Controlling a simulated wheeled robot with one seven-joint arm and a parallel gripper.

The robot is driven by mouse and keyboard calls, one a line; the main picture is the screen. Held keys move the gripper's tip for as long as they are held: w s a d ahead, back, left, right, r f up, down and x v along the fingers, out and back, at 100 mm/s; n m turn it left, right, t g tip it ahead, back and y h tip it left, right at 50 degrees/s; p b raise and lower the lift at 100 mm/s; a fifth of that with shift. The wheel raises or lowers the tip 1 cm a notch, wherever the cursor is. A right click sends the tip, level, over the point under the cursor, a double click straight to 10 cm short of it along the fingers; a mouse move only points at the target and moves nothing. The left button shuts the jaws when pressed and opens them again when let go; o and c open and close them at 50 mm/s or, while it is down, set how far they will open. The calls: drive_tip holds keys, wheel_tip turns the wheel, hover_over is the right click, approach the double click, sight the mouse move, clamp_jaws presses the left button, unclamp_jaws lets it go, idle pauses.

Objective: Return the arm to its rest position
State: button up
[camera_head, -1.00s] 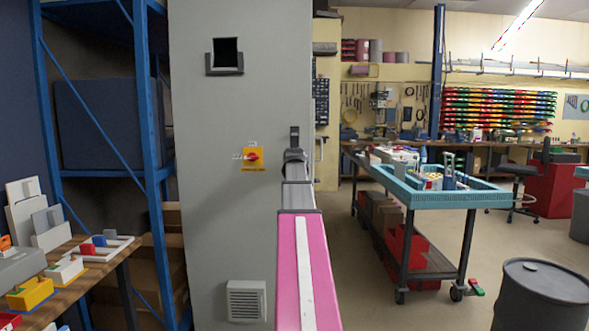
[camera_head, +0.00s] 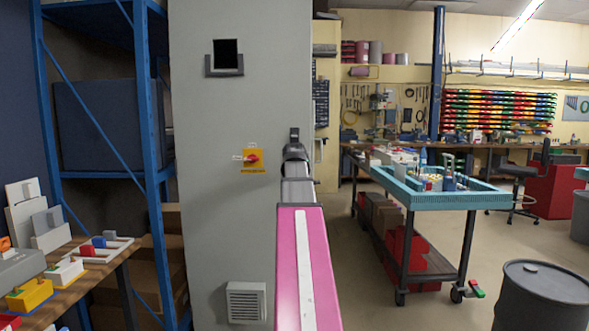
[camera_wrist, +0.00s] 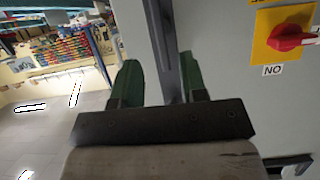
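My arm (camera_head: 303,265), pink with a white stripe, reaches forward in the head view. My gripper (camera_wrist: 158,78) shows in the wrist view with its two green fingers apart and nothing held between them. In the head view it is small and mostly hidden behind my own wrist. A tall grey cabinet (camera_head: 215,190) stands beyond it. The yellow plate with a red rotary switch (camera_head: 252,159) on the cabinet is left of my wrist in the head view. The switch is also at the upper right of the wrist view (camera_wrist: 288,38).
A blue shelf rack (camera_head: 150,150) and a wooden table (camera_head: 85,268) with socket boxes stand at left. A workbench with a turquoise top tray (camera_head: 450,201) is at right. A dark drum (camera_head: 545,295) stands at the lower right. Open floor lies between them.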

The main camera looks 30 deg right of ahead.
drive_tip(key=v, duration=0.3)
drive_tip(key=shift+f, duration=0.1)
idle(0.3)
drive_tip(key=a+f+n+g+y, duration=0.1)
drive_tip(key=a+f+g+y, duration=0.1)
drive_tip(key=a+f, duration=0.65)
drive_tip(key=a+f+n+g+y, duration=0.1)
drive_tip(key=a+f, duration=0.4)
drive_tip(key=f, duration=0.7)
drive_tip(key=a+f+n+g+y, duration=0.1)
drive_tip(key=a+f+g+y, duration=0.1)
drive_tip(key=a+f, duration=0.7)
drive_tip(key=s+a+f+n+g, duration=0.1)
drive_tip(key=s+a+f+g, duration=0.1)
drive_tip(key=s+a+f, duration=0.3)
drive_tip(key=s+a+f+n+g+y, duration=0.1)
drive_tip(key=s+a+f, duration=0.4)
drive_tip(key=f, duration=0.7)
drive_tip(key=s+a+f+n+g+y, duration=0.1)
drive_tip(key=s+a+f+g, duration=0.2)
drive_tip(key=s+a+f, duration=0.3)
wheel_tip(320, 180, down, 2)
drive_tip(key=shift+a+f, duration=0.25)
drive_tip(key=shift+a, duration=0.1)
